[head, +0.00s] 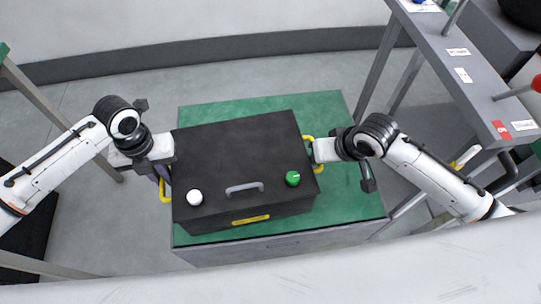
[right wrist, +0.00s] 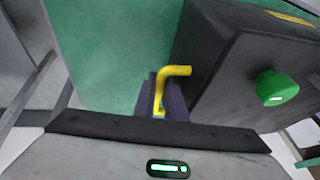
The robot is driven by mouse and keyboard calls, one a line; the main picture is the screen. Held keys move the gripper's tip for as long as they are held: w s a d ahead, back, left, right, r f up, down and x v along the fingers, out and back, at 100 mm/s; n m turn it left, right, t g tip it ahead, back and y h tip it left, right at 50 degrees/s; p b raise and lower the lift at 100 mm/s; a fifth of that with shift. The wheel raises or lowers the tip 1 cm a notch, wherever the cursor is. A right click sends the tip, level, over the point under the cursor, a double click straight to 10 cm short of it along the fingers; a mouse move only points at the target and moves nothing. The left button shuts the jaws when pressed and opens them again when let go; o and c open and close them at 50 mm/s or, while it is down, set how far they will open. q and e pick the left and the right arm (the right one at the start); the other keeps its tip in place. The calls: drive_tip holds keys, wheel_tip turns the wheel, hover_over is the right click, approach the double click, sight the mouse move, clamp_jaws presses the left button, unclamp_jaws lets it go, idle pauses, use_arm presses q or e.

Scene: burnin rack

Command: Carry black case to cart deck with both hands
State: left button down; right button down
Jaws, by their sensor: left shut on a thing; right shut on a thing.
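The black case (head: 240,152) is over the green-topped cart deck (head: 335,112) in the head view, turned slightly. I cannot tell whether its underside touches the deck. It has a white knob, a green knob, a grey front handle and yellow side handles. My left gripper (head: 163,178) is shut on the left yellow handle (head: 165,192). My right gripper (right wrist: 168,98) is shut on the right yellow handle (right wrist: 176,71). In the right wrist view the case (right wrist: 225,70) stands right of the fingers and the green deck (right wrist: 110,45) shows beyond them.
A grey rack (head: 455,75) with labels and a red knob stands at the right, close to my right arm. A green-edged frame (head: 30,95) stands at the left. Bare deck shows behind and right of the case. Open grey floor (head: 140,92) lies behind the cart.

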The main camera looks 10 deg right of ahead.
use_arm(q)
drive_tip(key=shift+w, duration=0.15)
use_arm(e)
drive_tip(key=shift+w+f, duration=0.1)
